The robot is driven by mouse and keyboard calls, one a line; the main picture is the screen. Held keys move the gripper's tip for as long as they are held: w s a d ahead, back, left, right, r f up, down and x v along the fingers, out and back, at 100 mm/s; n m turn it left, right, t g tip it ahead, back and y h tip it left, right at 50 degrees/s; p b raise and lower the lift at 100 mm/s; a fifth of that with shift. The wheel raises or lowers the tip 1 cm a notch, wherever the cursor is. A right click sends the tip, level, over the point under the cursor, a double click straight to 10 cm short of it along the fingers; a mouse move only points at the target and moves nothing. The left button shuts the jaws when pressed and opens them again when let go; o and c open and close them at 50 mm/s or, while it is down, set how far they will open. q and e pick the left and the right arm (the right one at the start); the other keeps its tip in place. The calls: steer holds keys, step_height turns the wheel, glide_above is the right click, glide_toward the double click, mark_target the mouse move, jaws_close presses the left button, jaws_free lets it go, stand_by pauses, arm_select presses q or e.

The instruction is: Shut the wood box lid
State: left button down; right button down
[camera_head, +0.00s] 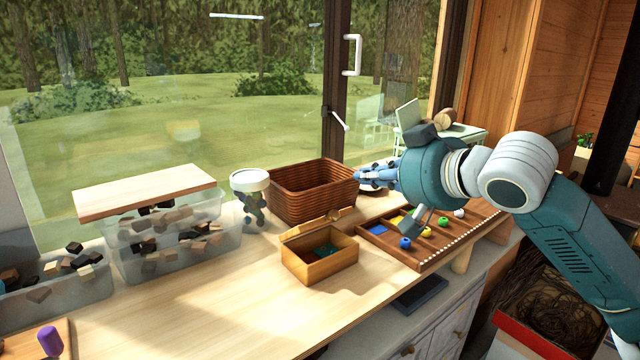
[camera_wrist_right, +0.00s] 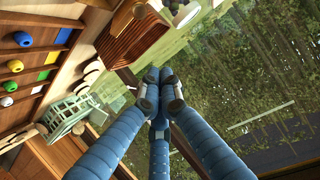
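The wood box (camera_head: 318,268) stands on the bench in the head view with its lid (camera_head: 311,225) open. The lid is raised along the back edge and tilted up. Small dark and teal items lie inside the box. My right gripper (camera_head: 365,174) is behind and to the right of the box, above the bench by the window, apart from the lid. Its blue fingers come together at the tips (camera_wrist_right: 160,80) in the right wrist view, with nothing seen between them. My left gripper is not in view.
A woven basket (camera_head: 300,196) stands close behind the box, and a lidded jar (camera_head: 250,196) is left of it. Clear bins (camera_head: 222,236) of blocks stand left. The bench front is mostly free.

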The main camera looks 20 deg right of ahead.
steer(key=w+a+p, duration=0.1)
steer(key=w+a, duration=0.2)
steer(key=p, duration=0.1)
glide_above(335, 212)
steer(key=w, duration=0.2)
steer(key=f, duration=0.3)
steer(key=shift+w+d+f, duration=0.1)
steer(key=shift+w+d, duration=0.1)
steer(key=shift+d, duration=0.05)
steer(key=shift+s+a+f+p, duration=0.2)
steer(key=shift+s+f, duration=0.35)
steer(key=shift+f, duration=0.1)
steer(key=shift+s+a+f+p, duration=0.15)
steer(key=shift+s+f, duration=0.35)
steer(key=shift+f, duration=0.1)
steer(key=shift+s+d+f, duration=0.1)
steer(key=shift+s+f, duration=0.1)
steer(key=shift+s, duration=0.2)
steer(key=shift+w+f, duration=0.15)
steer(key=shift+w, duration=0.05)
